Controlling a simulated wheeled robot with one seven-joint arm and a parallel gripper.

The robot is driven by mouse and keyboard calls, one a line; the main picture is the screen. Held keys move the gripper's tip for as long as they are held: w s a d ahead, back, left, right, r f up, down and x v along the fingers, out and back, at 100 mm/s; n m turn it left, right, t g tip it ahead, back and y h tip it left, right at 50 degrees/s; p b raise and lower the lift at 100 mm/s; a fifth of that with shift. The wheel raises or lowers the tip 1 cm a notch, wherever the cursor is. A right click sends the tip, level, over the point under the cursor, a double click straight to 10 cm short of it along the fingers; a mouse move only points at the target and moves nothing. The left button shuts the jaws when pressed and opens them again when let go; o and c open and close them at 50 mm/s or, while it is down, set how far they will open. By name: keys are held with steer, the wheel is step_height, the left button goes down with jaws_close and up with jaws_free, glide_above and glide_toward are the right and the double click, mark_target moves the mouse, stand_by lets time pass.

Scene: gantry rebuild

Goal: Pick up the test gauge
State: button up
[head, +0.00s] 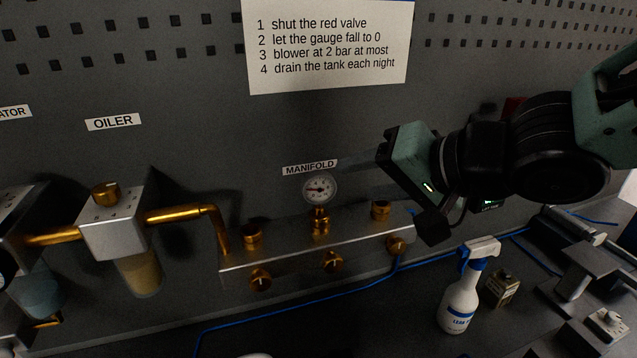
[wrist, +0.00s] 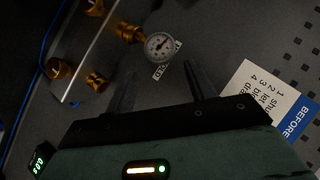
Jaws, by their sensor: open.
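The test gauge (head: 320,188) is a small round dial with a white face. It stands on a brass fitting on top of the silver manifold block (head: 300,252), below the MANIFOLD label. My gripper (head: 348,178) is open, just to the right of the gauge in the head view, its dark fingers pointing toward it. In the wrist view the gauge (wrist: 160,46) shows just beyond the fingertips (wrist: 161,68), roughly between them. Nothing is between the fingers, and I see no contact.
Brass caps and knobs (head: 332,262) stick out of the manifold. A brass pipe (head: 175,213) links it to the oiler (head: 113,220) at left. A blue hose (head: 300,303) runs below. A sign (head: 328,50) hangs above.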

mark_target(325, 187)
steer(key=b+x, duration=0.2)
steer(key=x, duration=0.6)
steer(key=shift+d, duration=0.1)
steer(key=shift+p+x, duration=0.6)
steer(key=shift+x, duration=2.25)
steer(key=shift+r, duration=0.15)
steer(key=c, duration=0.8)
